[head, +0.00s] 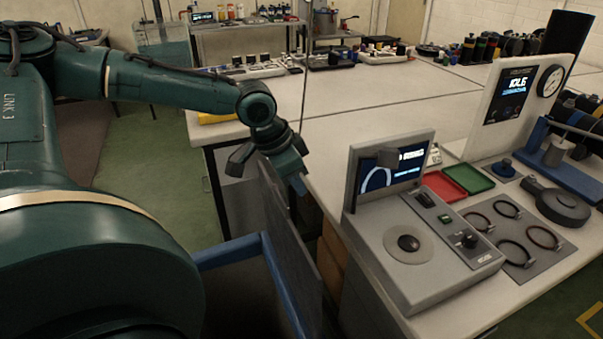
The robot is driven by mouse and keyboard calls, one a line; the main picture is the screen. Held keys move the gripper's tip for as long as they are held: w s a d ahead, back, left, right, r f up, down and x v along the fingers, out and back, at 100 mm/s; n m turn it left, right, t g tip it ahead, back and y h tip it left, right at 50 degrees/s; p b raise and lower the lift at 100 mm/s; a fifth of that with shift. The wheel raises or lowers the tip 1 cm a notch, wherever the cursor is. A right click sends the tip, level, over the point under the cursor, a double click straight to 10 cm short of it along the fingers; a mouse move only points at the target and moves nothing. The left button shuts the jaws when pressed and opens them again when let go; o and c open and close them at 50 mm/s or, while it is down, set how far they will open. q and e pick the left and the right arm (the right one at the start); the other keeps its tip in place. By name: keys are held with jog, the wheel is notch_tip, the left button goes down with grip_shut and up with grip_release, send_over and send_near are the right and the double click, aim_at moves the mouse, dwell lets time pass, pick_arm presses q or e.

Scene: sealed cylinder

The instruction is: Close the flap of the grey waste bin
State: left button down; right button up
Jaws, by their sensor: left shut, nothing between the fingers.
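The waste bin's blue rim (232,250) shows at the bottom centre, around a dark opening. Its dark grey flap (290,250) stands up steeply along the bin's right side, next to the bench, so the bin is open. My left gripper (297,184) is at the upper far end of the flap, shut and empty, pointing down. Its fingertips are close to the flap's right side; I cannot tell whether they touch it. My left arm hides the left part of the bin, and the lower body is out of frame. My right gripper is not in view.
A bench (330,185) runs close to the right of the flap. On it are a grey console with a screen (425,245), red (444,187) and green (468,178) trays and a grey mat with rings (518,238). Green floor (165,165) is free beyond the bin.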

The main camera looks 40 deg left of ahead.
pick_arm(q)
jog(key=shift+s+a+p, duration=0.25)
jog(key=shift+s, duration=0.3)
jog(key=shift+s+a+p, duration=0.25)
jog(key=shift+s, duration=0.25)
jog(key=shift+s+a+f, duration=0.1)
